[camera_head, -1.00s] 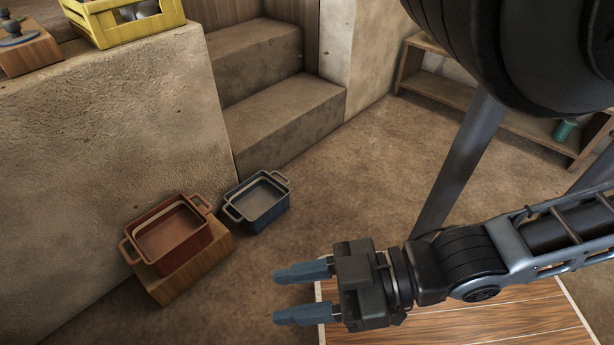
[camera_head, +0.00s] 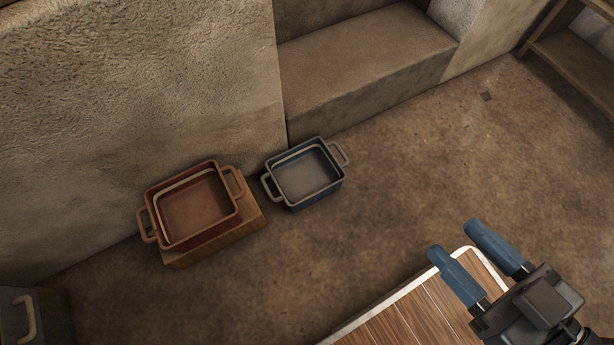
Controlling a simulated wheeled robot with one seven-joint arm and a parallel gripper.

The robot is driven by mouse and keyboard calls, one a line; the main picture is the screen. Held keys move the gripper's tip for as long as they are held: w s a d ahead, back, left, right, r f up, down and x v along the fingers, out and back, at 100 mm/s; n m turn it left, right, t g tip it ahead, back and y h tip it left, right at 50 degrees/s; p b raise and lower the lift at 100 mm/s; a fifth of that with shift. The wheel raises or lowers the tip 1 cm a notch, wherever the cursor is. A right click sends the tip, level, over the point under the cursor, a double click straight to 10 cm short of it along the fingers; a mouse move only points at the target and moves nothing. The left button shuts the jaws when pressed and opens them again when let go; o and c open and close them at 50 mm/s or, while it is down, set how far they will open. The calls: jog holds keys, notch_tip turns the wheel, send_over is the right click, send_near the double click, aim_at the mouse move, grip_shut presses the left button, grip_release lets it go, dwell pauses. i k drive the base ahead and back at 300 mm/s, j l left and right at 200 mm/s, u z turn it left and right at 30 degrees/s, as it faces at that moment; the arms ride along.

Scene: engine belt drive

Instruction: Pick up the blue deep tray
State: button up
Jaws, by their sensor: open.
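The blue deep tray (camera_head: 307,176) stands upright on the floor near the foot of the wall and the step. It is rectangular, with a loop handle at its left and right ends, and looks empty inside. My gripper (camera_head: 454,238) is at the lower right, with its two blue fingers apart and nothing between them. It points up and left, and is well apart from the tray, to its lower right in the picture.
A red-brown tray (camera_head: 195,207) sits on a wooden block (camera_head: 215,243) just left of the blue tray. A wooden-topped surface with a pale edge (camera_head: 397,301) lies at the bottom, by my gripper. A stone step (camera_head: 365,62) rises behind. The floor (camera_head: 400,165) right of the tray is clear.

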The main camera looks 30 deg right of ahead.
aim_at(305, 174)
jog(key=l+u, duration=0.15)
jog(key=u, duration=0.2)
jog(key=i+l+u, duration=0.1)
jog(key=u, duration=0.25)
jog(key=i+l+u, duration=0.1)
jog(key=l+u, duration=0.2)
jog(key=l, duration=0.85)
jog(key=l+u, duration=0.3)
jog(key=l, duration=0.85)
jog(key=k+l, duration=0.1)
jog(key=l, duration=0.45)
jog(key=z, duration=0.05)
